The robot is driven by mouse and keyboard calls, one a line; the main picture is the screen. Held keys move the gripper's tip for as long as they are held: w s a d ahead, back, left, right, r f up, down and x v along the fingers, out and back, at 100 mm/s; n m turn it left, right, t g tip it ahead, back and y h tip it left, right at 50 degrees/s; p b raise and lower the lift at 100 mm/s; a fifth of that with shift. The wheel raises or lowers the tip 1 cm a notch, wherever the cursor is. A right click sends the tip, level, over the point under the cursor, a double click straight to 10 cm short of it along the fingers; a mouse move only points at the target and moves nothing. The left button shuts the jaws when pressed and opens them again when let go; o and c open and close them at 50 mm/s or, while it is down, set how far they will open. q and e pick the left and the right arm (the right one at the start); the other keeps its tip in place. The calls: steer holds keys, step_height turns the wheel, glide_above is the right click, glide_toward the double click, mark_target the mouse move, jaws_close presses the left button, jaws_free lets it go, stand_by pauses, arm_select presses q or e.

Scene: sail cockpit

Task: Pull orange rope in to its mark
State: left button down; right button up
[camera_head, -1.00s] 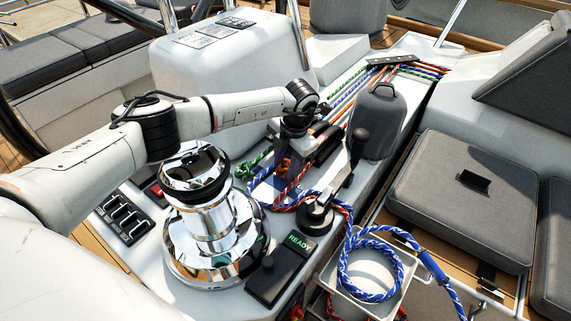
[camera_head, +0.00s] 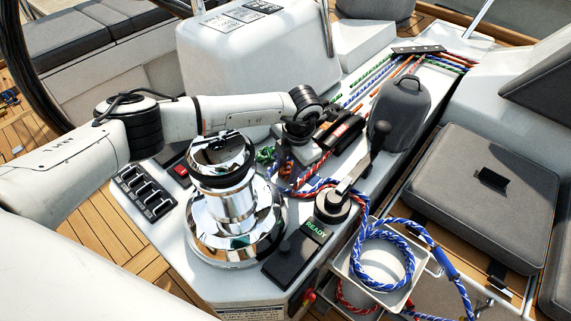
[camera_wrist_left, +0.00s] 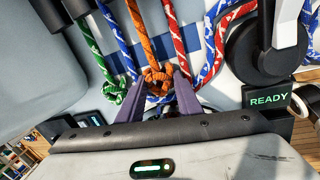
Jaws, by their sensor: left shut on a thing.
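The orange rope (camera_wrist_left: 138,32) comes down from the top of the left wrist view to a knot at its end. My left gripper (camera_wrist_left: 157,77) has its purple fingers on both sides of that knot and is shut on it. In the head view the left gripper (camera_head: 287,163) is partly hidden, just behind the chrome winch (camera_head: 232,207). Orange line also shows further back on the deck (camera_head: 399,72). I cannot make out a mark on the rope. My right gripper is in neither view.
Green (camera_wrist_left: 98,45), blue and red ropes lie beside the orange one. A blue rope coil (camera_head: 382,262) lies in a white bin.

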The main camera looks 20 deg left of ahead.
arm_select(q)
steer(key=c, duration=1.3)
jaws_free()
steer(key=shift+s, duration=0.1)
steer(key=shift+r, duration=0.35)
steer(key=r, duration=0.3)
steer(key=d+r, duration=0.1)
steer(key=r, duration=0.2)
steer(key=s+r, duration=0.1)
steer(key=r, duration=0.2)
steer(key=shift+d+r+b, duration=0.2)
steer(key=shift+d+b, duration=0.15)
steer(key=shift+a, duration=0.1)
